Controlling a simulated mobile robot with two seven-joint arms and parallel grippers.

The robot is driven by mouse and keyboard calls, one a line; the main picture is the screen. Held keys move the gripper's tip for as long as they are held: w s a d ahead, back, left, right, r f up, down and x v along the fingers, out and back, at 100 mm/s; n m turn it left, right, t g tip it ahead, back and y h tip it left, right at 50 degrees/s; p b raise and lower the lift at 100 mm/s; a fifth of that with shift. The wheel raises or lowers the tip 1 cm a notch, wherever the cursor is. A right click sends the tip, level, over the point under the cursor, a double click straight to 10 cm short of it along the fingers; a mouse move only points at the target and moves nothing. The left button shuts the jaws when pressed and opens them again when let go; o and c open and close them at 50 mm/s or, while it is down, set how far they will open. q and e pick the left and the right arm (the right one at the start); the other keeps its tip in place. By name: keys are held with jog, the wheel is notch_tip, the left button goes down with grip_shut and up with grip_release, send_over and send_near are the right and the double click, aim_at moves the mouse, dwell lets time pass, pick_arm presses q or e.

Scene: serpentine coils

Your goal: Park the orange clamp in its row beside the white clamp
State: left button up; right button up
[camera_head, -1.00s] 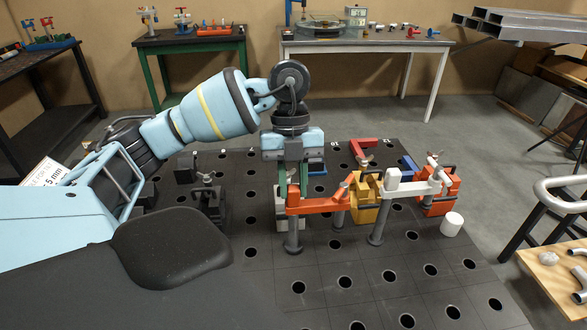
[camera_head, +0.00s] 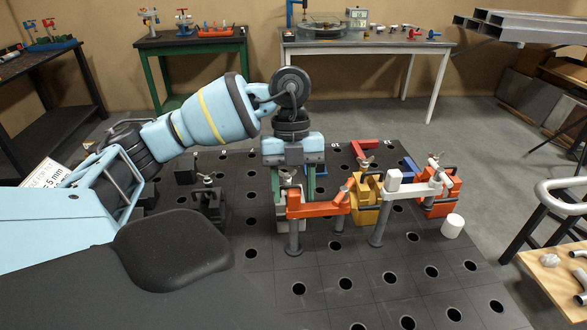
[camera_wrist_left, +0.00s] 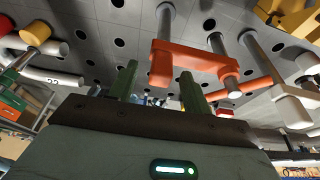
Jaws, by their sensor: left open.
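The orange clamp (camera_head: 325,207) stands on the dark holed table, its grey post upright at its left end. In the left wrist view the orange clamp (camera_wrist_left: 195,58) lies beyond my fingers. The white clamp (camera_head: 408,188) stands to its right, apart from it; it also shows at the right of the left wrist view (camera_wrist_left: 287,98). My left gripper (camera_head: 293,190) points down just behind the orange clamp's left end. Its green fingers are spread, with nothing clearly held between them; the clamp partly hides their tips. My right gripper is not in view.
A yellow block (camera_head: 366,205) stands behind the gap between the clamps. An orange block (camera_head: 437,203) is behind the white clamp's right end. A white cylinder (camera_head: 453,226) stands at the table's right. Black fixtures (camera_head: 207,203) stand left. The front holes are clear.

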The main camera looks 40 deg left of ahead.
pick_arm(q)
jog(key=p+v, duration=0.1)
jog(key=v, duration=0.7)
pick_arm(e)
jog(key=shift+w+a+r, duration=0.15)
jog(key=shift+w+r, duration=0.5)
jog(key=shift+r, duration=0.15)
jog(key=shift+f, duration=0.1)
